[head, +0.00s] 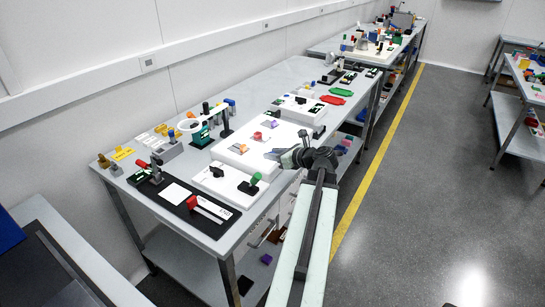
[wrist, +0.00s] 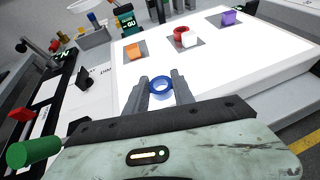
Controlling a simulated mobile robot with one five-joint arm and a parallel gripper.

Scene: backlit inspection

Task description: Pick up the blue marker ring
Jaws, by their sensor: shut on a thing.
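The blue marker ring (wrist: 160,88) shows in the wrist view between the two fingertips of my gripper (wrist: 160,91). My gripper is shut on the ring, with a finger on each side of it. Behind it lies a bright white panel (wrist: 225,65). In the head view my gripper (head: 278,154) is over the right edge of the white panel (head: 235,150) on the near bench. The ring cannot be made out in the head view.
A green cylinder (wrist: 34,152) is at the lower left. Open floor (head: 420,190) lies right of the bench.

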